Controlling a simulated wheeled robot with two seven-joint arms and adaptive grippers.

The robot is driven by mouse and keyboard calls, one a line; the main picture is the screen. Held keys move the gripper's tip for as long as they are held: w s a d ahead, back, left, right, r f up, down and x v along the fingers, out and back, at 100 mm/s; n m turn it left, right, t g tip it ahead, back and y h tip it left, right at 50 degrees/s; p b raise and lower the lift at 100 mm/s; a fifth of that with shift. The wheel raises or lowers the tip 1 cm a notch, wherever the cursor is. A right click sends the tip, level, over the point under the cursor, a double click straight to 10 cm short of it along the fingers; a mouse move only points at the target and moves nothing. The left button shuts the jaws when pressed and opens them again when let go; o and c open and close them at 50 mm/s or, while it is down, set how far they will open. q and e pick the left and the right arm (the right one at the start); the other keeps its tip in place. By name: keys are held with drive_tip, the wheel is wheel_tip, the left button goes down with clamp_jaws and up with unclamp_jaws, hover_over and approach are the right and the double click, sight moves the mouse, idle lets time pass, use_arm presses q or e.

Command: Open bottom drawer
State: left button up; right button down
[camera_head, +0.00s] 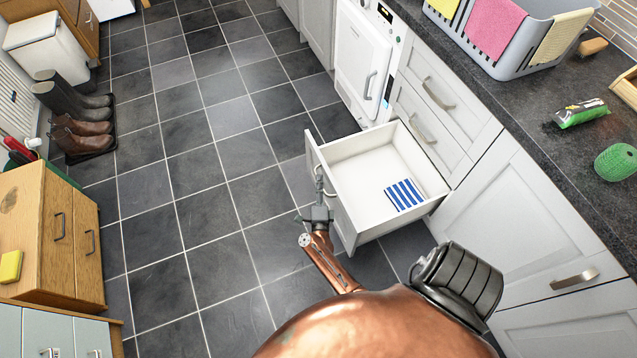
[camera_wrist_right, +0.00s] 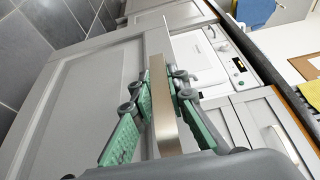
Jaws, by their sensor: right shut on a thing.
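The bottom drawer (camera_head: 352,164) is pulled well out from the grey cabinet below the counter. Its white inside is in view, with a blue-and-white striped cloth (camera_head: 404,195) lying at its right end. My right gripper (camera_head: 319,207) is at the outer face of the drawer front. In the right wrist view the gripper (camera_wrist_right: 161,90) has its green-padded fingers on both sides of the metal bar handle (camera_wrist_right: 163,110), shut on it. The drawer front (camera_wrist_right: 80,95) fills the left of that view. My left gripper is not in view.
Two shut drawers (camera_head: 450,112) sit above the open one. A white appliance (camera_head: 362,60) stands beyond it, and a cupboard door (camera_head: 530,230) is on the near side. Boots (camera_head: 75,112) and a wooden cabinet (camera_head: 40,235) are at the left. The tiled floor between is clear.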

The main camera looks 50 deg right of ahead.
drive_tip(key=shift+f, duration=0.1)
drive_tip(key=c, duration=1.9)
unclamp_jaws()
drive_tip(key=shift+a, duration=0.1)
